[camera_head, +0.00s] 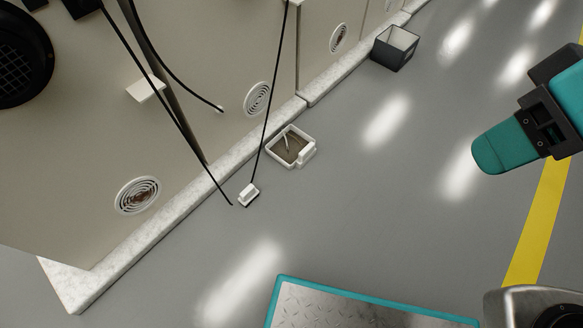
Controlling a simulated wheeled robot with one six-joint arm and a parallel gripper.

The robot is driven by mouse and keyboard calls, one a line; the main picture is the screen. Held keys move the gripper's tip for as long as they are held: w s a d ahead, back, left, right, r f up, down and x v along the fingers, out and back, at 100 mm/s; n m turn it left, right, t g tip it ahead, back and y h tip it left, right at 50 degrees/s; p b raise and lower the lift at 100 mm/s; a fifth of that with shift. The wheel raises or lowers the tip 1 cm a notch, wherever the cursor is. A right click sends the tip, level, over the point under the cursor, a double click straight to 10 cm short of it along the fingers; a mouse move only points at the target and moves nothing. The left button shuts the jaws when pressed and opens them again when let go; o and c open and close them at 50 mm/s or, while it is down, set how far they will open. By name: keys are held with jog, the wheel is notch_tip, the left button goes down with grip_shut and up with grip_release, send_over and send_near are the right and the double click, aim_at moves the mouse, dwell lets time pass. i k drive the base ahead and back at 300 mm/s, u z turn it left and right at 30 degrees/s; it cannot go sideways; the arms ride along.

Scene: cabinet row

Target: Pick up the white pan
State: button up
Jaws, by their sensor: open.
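The white pan (301,158) lies on the grey floor beside the cabinet row's pale plinth, near the middle of the head view. It is a shallow, square-sided white tray with a brownish inside and a thin light piece showing in it. My gripper (491,150) is at the right, teal with a rounded end pointing left and dark parts behind it. It is open, well to the right of the pan and apart from it. The gap between its fingers is hard to make out from this angle.
A dark open-topped box (396,48) stands by the plinth farther back. A small white connector (249,194) on a black cable is just left of the pan. Cables hang before the beige cabinets (200,75). Floor right of the pan is clear to the yellow line (541,218).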

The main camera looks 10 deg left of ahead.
aim_at(299, 155)
jog(key=u, duration=0.2)
jog(key=i, duration=0.9)
jog(key=u, duration=0.7)
